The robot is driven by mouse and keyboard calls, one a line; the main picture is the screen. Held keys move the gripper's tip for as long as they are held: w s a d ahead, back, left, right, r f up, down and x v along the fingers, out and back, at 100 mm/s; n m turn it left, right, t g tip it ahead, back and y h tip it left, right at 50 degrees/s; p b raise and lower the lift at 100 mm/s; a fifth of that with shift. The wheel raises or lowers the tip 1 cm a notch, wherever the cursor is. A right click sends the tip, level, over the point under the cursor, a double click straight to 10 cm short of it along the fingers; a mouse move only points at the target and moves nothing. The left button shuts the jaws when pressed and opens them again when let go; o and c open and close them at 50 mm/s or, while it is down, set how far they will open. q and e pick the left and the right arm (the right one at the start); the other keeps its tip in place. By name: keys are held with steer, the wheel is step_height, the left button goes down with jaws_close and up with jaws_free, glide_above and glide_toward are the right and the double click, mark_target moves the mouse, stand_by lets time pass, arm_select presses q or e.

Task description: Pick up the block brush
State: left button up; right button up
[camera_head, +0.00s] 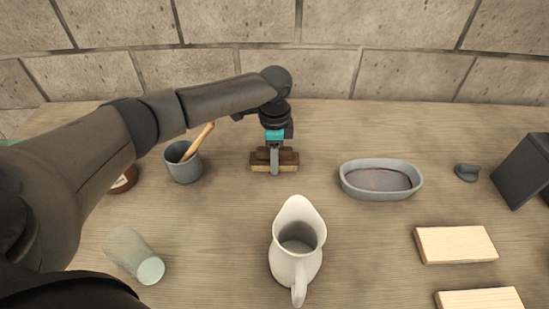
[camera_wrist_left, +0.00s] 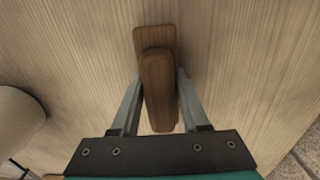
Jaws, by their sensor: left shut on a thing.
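The block brush (camera_head: 287,162) is a brown wooden block with a raised grip on top and pale bristles below. It stands at the back middle of the table, and I cannot tell whether it touches the tabletop. My left gripper (camera_head: 275,160) comes down on it from above and is shut on its raised grip. In the left wrist view, the brush (camera_wrist_left: 158,85) lies between the two grey fingers of the gripper (camera_wrist_left: 160,90). My right gripper does not show.
A grey cup (camera_head: 185,167) with a wooden handle stands left of the brush. A white pitcher (camera_head: 297,255) stands in front. An oval grey dish (camera_head: 381,180) lies to the right. A clear glass (camera_head: 132,254) lies front left. Pale wooden blocks (camera_head: 455,244) lie front right. A stone wall (camera_head: 300,70) closes the back.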

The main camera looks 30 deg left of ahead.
arm_select(q)
jaws_close()
steer(key=shift+r, duration=0.1)
step_height(320, 180, up, 20)
steer(key=p, duration=0.3)
steer(key=shift+o, duration=1.7)
jaws_free()
jaws_close()
